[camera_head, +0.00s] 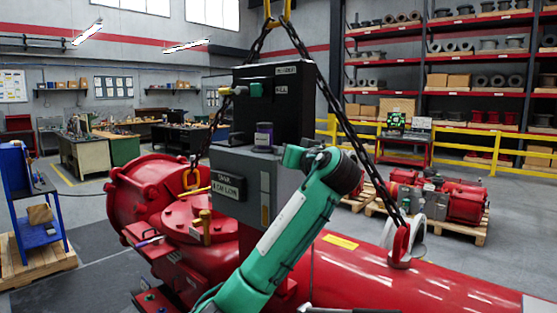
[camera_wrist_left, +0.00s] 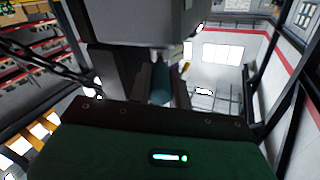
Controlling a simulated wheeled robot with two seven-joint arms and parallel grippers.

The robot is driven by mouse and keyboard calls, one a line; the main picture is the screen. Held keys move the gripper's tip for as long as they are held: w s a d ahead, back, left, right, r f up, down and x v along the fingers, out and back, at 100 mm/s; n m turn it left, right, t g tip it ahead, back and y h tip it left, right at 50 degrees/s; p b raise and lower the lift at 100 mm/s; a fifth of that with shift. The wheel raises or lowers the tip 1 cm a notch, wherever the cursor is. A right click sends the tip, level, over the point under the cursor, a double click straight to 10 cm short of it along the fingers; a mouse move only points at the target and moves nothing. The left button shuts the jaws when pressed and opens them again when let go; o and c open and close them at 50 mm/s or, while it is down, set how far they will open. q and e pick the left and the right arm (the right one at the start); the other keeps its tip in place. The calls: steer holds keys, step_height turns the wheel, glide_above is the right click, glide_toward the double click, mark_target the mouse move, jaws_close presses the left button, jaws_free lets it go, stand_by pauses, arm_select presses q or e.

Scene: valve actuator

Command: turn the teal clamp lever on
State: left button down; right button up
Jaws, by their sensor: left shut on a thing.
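My left gripper (camera_wrist_left: 158,90) is shut on a teal cylinder-like part, which I take as the teal clamp lever (camera_wrist_left: 160,82). Its dark fingers stand on both sides of the part, below a grey housing in the wrist picture. In the head view my green left arm reaches up in front of the grey box (camera_head: 279,174) of the actuator; the gripper's fingertips are hidden there. A small teal part (camera_head: 256,90) shows on the black upper box (camera_head: 291,108). How far the lever is turned cannot be told.
Lifting chains (camera_head: 335,107) run down both sides of the black box. The red valve body (camera_head: 141,197) and red cylinder (camera_head: 372,270) lie below. A blue stand (camera_head: 37,229) is at the left, and a pallet with red machines (camera_head: 440,199) at the right.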

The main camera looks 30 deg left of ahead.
arm_select(q)
steer(key=shift+w+d+n+g+y+b, duration=0.25)
steer(key=shift+w+n+g+y+b, duration=0.1)
steer(key=shift+n+g+y, duration=0.45)
arm_select(e)
steer(key=shift+s+f, duration=0.1)
steer(key=shift+f, duration=0.35)
arm_select(q)
steer(key=shift+r, duration=0.1)
arm_select(e)
steer(key=shift+a, duration=0.15)
steer(key=shift+s+a, duration=0.1)
steer(key=shift+a, duration=0.25)
arm_select(q)
steer(key=c, duration=1.3)
jaws_free()
steer(key=shift+w, duration=0.1)
arm_select(e)
steer(key=shift+d, duration=0.15)
steer(key=shift+d, duration=0.1)
